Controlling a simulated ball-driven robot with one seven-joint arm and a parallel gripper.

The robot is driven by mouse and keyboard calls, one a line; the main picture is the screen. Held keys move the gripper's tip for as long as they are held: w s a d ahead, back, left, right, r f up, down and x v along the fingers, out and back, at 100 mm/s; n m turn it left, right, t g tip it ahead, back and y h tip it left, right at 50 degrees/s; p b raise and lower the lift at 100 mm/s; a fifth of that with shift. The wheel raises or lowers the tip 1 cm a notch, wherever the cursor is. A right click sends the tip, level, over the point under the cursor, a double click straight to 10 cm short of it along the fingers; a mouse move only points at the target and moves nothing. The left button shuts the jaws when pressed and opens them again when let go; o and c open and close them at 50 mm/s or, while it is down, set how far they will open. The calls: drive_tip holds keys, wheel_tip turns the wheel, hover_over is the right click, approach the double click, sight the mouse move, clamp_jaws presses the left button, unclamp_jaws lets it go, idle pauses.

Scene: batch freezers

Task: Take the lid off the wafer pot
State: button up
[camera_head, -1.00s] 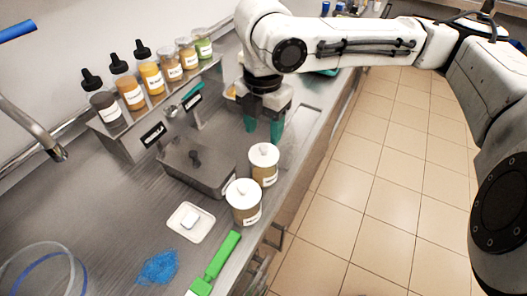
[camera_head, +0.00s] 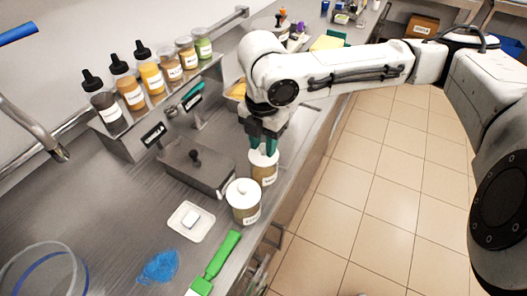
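The label writing is too small to read, so I cannot tell which is the wafer pot. The near pot's lid (camera_head: 243,190) is on, with its round knob showing. My gripper (camera_head: 264,147) points down over the far pot, its teal fingertips at the lid (camera_head: 262,160). The far lid's knob is hidden by the fingers. I cannot tell whether they grip it.
A steel lidded container (camera_head: 195,165) is left of the pots. A white dish (camera_head: 190,221) with a small white block, a blue patch (camera_head: 159,267) and a green-handled tool (camera_head: 216,262) lie nearer. Several bottles and jars line the back shelf (camera_head: 160,95).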

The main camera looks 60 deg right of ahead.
clamp_jaws()
